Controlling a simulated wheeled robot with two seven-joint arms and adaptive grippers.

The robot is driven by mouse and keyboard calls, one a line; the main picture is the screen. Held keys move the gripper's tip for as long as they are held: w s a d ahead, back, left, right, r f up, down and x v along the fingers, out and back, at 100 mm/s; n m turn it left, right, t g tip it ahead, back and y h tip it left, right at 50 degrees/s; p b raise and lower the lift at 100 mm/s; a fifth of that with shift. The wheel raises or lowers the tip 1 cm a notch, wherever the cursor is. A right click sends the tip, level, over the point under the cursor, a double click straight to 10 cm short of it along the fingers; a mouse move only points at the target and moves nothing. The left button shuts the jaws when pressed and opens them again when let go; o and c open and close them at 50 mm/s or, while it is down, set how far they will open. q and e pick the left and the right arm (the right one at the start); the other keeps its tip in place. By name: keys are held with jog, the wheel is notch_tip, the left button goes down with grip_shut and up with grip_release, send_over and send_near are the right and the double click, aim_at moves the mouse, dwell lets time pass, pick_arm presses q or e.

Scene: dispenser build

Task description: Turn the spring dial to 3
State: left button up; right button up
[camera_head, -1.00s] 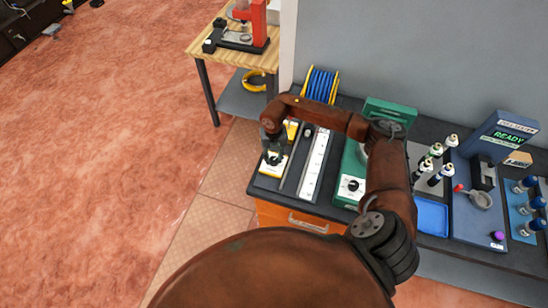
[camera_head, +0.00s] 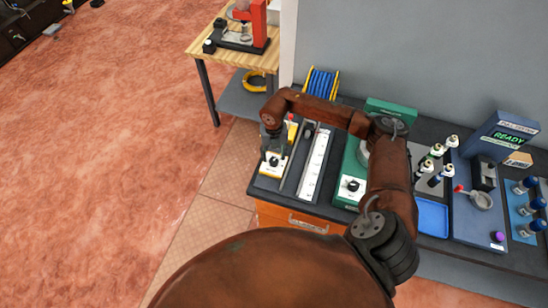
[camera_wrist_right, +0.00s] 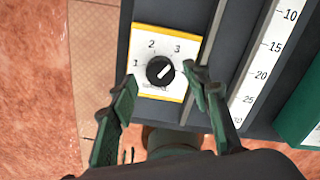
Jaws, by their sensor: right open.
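The spring dial is a black round knob (camera_wrist_right: 160,71) on a white plate with a yellow edge (camera_wrist_right: 150,92), printed 1, 2 and 3. Its white mark slants to the upper right, toward the side of the 3. In the head view the knob (camera_head: 273,160) is at the bench's left front. My right gripper (camera_wrist_right: 161,84) is open, its two green fingers spread either side of the knob in the wrist view, with visible gaps and nothing held. In the head view the right gripper (camera_head: 272,145) is just behind the knob, partly blurred together with the arm. My left gripper is out of view.
A white ruler strip (camera_head: 315,163) lies right of the dial, past a dark rail. A green device with its own black knob (camera_head: 352,185) stands further right. A blue tray (camera_head: 432,217) and bottles lie beyond. The floor left of the bench is clear.

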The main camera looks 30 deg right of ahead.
aim_at(274, 160)
notch_tip(274, 160, up, 10)
dwell(0.3)
jog(key=shift+f, duration=0.1)
dwell(0.3)
